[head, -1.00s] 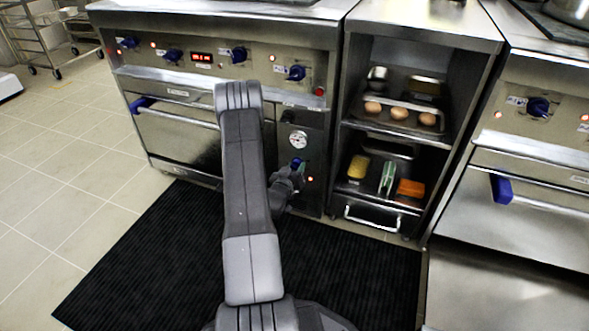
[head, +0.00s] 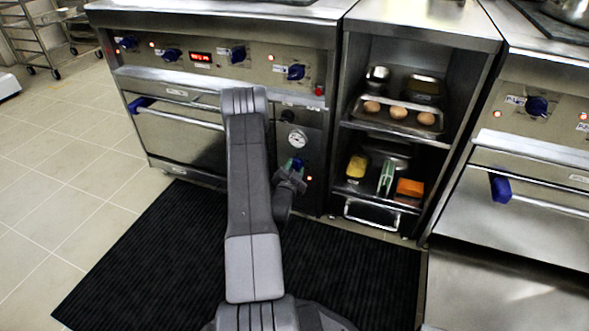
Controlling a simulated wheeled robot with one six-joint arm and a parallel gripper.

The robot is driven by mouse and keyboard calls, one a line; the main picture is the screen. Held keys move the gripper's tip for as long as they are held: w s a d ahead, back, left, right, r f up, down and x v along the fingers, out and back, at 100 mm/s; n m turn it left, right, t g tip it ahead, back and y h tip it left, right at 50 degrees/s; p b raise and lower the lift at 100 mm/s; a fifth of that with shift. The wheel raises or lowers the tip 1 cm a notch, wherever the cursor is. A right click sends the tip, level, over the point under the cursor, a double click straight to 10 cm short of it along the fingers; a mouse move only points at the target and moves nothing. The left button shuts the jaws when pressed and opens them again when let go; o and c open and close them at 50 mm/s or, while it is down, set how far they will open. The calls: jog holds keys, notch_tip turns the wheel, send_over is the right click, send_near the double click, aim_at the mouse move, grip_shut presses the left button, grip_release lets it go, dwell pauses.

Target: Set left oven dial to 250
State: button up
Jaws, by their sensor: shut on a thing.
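The left oven (head: 180,135) has a steel front with a row of blue knobs and a red digital display along its top panel.
An open cabinet (head: 338,200) right of the dial holds a tray of eggs (head: 397,112), sponges and a green-handled item. Another oven (head: 530,180) stands at the far right. A black mat (head: 150,250) covers the floor in front, free of objects.

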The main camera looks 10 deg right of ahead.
jog(key=m, duration=0.3)
jog(key=shift+f+m, duration=0.2)
jog(key=shift+m, duration=0.2)
jog(key=shift+f+m+t+h, duration=0.1)
jog(key=shift+m+t+h, duration=0.25)
jog(key=shift+m, duration=2.8)
jog(key=shift+f+m+t+h, duration=0.15)
jog(key=shift+m+h, duration=0.3)
jog(key=shift+m, duration=2.7)
jog(key=shift+r, duration=0.1)
jog(key=o, duration=1)
jog(key=shift+c, duration=0.2)
jog(key=p+v, duration=0.3)
jog(key=v, duration=1.1)
jog(key=shift+p, duration=0.3)
